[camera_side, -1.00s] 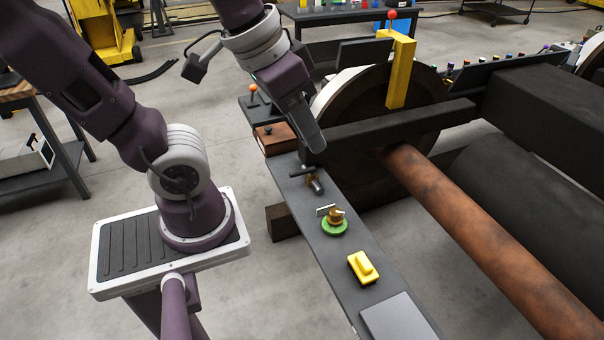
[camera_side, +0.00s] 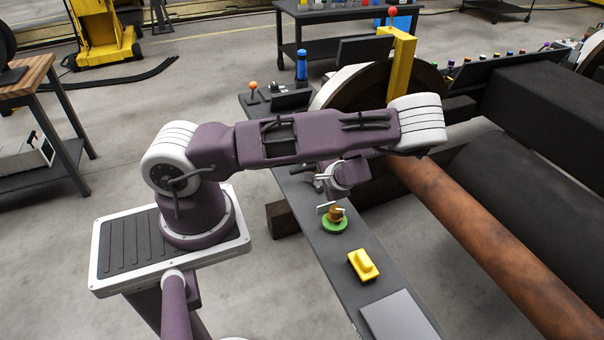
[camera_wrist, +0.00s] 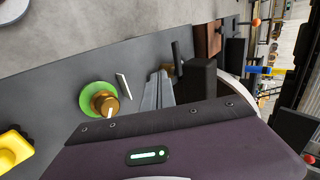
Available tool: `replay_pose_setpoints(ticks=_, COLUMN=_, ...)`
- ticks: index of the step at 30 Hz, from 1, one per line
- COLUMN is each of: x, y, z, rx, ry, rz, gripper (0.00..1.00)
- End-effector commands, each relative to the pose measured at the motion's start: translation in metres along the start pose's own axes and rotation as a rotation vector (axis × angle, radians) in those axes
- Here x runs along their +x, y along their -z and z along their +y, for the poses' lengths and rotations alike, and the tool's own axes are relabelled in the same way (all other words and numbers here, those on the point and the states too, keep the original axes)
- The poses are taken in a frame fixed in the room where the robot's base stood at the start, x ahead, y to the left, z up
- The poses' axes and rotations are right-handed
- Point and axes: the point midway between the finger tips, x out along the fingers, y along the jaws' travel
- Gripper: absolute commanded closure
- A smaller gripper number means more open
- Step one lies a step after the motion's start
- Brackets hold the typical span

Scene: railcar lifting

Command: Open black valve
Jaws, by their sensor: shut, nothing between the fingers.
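The black valve handle (camera_side: 302,169) is a short dark bar on the grey bench, partly hidden by my arm in the side view. In the wrist view the black handle (camera_wrist: 177,58) stands just beyond my fingertips, and the valve body is mostly hidden. My gripper (camera_wrist: 160,80) is shut and empty, with its grey fingers close beside the handle. I cannot tell whether they touch. In the side view my gripper (camera_side: 322,178) is low over the bench, mostly hidden under my wrist.
The large wheel (camera_side: 345,85) and rusty axle (camera_side: 470,220) lie to the right. An orange-knobbed lever (camera_side: 254,88) is at the far end.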

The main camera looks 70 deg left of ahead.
Motion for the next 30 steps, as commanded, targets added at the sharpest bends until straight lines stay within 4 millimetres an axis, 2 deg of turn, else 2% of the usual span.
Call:
replay_pose_setpoints(ticks=3, x=0.008, y=-0.001, z=-0.002, rx=0.021, ry=0.029, rz=0.008, gripper=1.00)
replay_pose_setpoints(ticks=14, x=0.014, y=-0.001, z=-0.002, rx=0.022, ry=0.029, rz=0.006, gripper=1.00)
replay_pose_setpoints(ticks=17, x=0.028, y=-0.002, z=-0.003, rx=0.022, ry=0.028, rz=0.003, gripper=1.00)
replay_pose_setpoints(ticks=28, x=0.109, y=-0.002, z=-0.005, rx=0.022, ry=0.027, rz=0.003, gripper=1.00)
replay_pose_setpoints(ticks=30, x=0.118, y=-0.001, z=-0.013, rx=0.018, ry=0.027, rz=0.004, gripper=1.00)
